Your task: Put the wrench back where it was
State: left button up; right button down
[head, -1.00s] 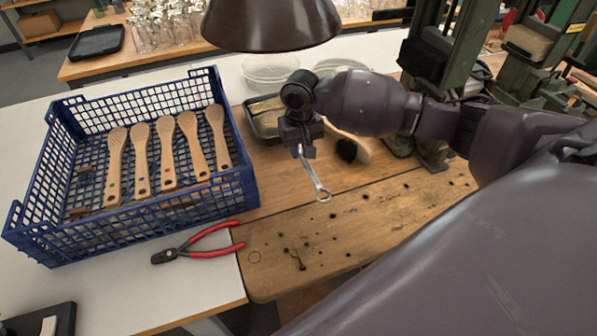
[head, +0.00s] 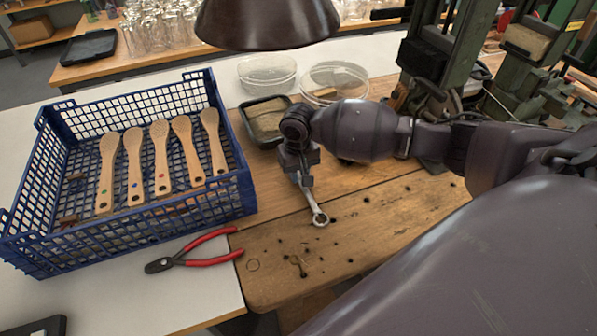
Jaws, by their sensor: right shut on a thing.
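The wrench (head: 314,206) is a silver combination wrench in the head view, its ring end pointing down and toward the front of the wooden bench (head: 390,225). My right gripper (head: 303,181) is shut on its upper part. The ring end is at or just above the wood; I cannot tell whether it touches. The wrench's other end is hidden by the gripper. My left gripper is not in view.
A dark tray (head: 262,141) and clear dishes (head: 335,82) are behind my gripper. A dark lamp shade (head: 267,22) hangs above. The bench's front is mostly clear.

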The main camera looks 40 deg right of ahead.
jog(key=c, duration=1.1)
grip_release()
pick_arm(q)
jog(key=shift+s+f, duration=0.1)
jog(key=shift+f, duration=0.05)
pick_arm(e)
jog(key=shift+o, duration=0.4)
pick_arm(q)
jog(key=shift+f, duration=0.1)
pick_arm(e)
notch_tip(320, 180, up, 7)
jog(key=shift+f+p, duration=0.15)
jog(key=shift+p, duration=0.7)
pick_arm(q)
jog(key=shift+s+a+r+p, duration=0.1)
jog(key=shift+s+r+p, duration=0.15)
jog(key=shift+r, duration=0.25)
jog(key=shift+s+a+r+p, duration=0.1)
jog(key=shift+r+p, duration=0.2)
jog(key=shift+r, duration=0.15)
pick_arm(e)
jog(key=shift+r, duration=2.75)
